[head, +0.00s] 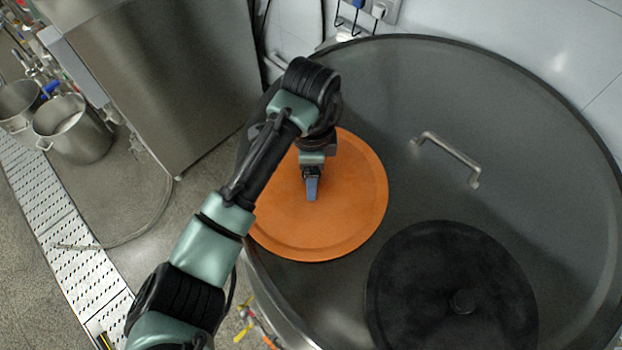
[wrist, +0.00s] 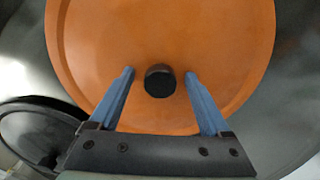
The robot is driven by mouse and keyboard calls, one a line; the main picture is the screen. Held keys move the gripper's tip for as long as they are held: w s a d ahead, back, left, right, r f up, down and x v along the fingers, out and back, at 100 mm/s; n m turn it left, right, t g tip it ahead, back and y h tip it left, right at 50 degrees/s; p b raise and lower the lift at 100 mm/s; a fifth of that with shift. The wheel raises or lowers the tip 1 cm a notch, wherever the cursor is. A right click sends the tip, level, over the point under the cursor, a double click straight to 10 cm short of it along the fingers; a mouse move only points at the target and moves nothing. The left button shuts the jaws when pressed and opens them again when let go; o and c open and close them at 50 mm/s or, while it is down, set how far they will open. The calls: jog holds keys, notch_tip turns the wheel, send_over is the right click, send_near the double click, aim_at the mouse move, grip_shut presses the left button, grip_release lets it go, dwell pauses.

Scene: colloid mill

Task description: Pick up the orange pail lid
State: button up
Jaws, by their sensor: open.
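The orange pail lid (head: 345,215) is a flat round disc with a raised rim, lying on top of a large grey metal vessel lid. In the wrist view the orange lid (wrist: 200,40) fills most of the picture, with a short black knob (wrist: 160,81) at its middle. My gripper (head: 311,190) is over the orange lid. In the wrist view my gripper's (wrist: 160,80) two blue fingers are open, one on each side of the knob, with gaps between. I cannot tell how far above the lid the fingertips are. In the head view my gripper and arm hide the knob.
The large metal vessel lid (head: 520,130) has a bar handle (head: 450,158) to the right. A black round lid with a knob (head: 450,290) lies at the front right, close to the orange one. A steel cabinet (head: 165,80) and steel pots (head: 75,130) stand at left.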

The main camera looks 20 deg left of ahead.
grip_shut()
dwell(0.3)
jog(key=shift+r, duration=0.15)
